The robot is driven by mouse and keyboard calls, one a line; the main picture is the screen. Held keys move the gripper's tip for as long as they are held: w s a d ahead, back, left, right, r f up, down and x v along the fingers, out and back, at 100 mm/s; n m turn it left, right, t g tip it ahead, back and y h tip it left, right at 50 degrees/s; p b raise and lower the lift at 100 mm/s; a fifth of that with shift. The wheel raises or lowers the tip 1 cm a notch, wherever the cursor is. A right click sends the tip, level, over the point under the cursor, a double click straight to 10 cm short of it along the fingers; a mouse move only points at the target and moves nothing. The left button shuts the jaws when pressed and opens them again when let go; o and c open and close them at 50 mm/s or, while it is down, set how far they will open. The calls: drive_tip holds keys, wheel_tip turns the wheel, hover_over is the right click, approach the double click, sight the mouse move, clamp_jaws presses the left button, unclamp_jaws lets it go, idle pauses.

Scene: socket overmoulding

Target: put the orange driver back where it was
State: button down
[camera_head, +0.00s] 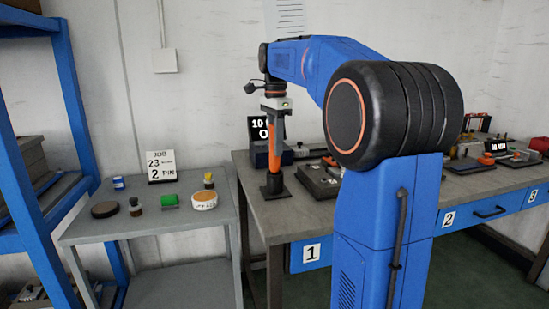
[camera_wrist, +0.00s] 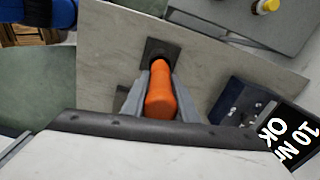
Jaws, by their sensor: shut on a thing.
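The orange driver (camera_head: 275,148) stands upright over the left end of the workbench (camera_head: 262,215). My gripper (camera_head: 273,108) is above it, pointing down, with its fingers on the driver's upper part. In the wrist view the orange handle (camera_wrist: 160,92) lies between the two fingers of my gripper (camera_wrist: 160,105). The driver's lower end is at a dark square holder (camera_head: 272,188) on the bench, which also shows in the wrist view (camera_wrist: 153,48). I cannot tell how deep the tip sits in it.
A display reading "10 N OK" (camera_wrist: 285,135) stands on a dark base close beside the driver. A dark case (camera_head: 318,181) lies to its right on the bench. A grey side table (camera_head: 150,222) at left holds several small items and a job sign (camera_head: 161,166).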

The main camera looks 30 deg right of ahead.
drive_tip(key=shift+f, duration=2)
drive_tip(key=c, duration=1.4)
unclamp_jaws()
wheel_tip(320, 180, up, 12)
drive_tip(key=shift+r, duration=0.1)
